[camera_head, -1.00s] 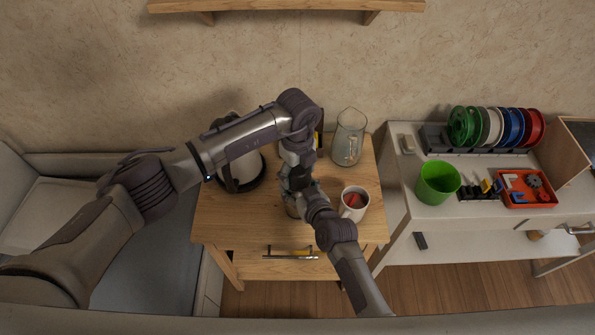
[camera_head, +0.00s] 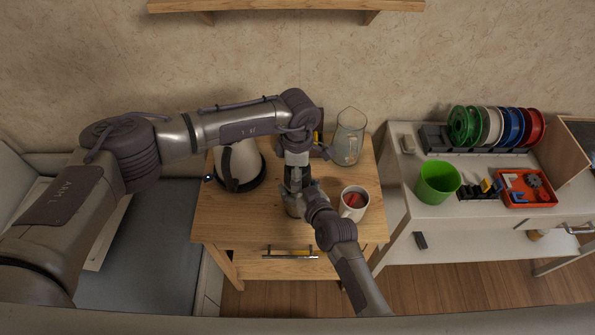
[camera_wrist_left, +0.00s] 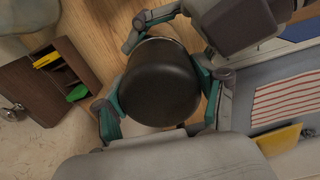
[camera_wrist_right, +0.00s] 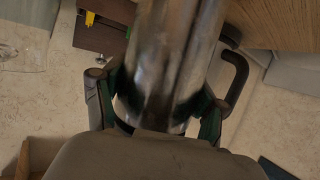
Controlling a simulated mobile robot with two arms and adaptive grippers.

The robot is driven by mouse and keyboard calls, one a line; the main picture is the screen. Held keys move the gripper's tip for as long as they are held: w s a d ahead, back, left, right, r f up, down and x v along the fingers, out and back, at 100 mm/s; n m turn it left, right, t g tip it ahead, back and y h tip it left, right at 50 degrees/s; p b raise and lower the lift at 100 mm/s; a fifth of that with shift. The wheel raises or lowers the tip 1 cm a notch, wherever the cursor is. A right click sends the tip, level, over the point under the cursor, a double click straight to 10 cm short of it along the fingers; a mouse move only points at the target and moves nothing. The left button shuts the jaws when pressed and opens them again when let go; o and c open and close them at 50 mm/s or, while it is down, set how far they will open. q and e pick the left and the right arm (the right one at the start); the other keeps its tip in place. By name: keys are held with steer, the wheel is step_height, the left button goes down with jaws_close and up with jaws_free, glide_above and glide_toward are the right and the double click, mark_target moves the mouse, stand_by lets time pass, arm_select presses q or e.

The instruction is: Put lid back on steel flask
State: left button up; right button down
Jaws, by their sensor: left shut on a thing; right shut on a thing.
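The steel flask (camera_wrist_right: 165,75) is a shiny cylinder in the right wrist view. My right gripper (camera_wrist_right: 158,105) is shut around it; in the head view the flask (camera_head: 292,207) stands upright over the small wooden table, mostly hidden by my grippers. The black round lid (camera_wrist_left: 158,82) fills the middle of the left wrist view. My left gripper (camera_wrist_left: 158,95) is shut on it, with a finger at either side. In the head view my left gripper (camera_head: 296,182) points down directly above the flask, close to my right gripper (camera_head: 303,198). Whether the lid touches the flask's mouth is hidden.
A white kettle (camera_head: 238,163) stands left on the wooden table (camera_head: 225,225). A glass pitcher (camera_head: 349,140) and a white mug (camera_head: 354,197) with red inside stand to the right. A dark box (camera_wrist_left: 50,80) holds yellow and green items. Bare tabletop lies at the front left.

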arm_select(q)
steer(key=m, duration=0.4)
steer(key=o, duration=1.4)
steer(key=shift+c, duration=0.2)
step_height(320, 180, up, 12)
arm_select(e)
jaws_free()
steer(key=shift+s, duration=0.1)
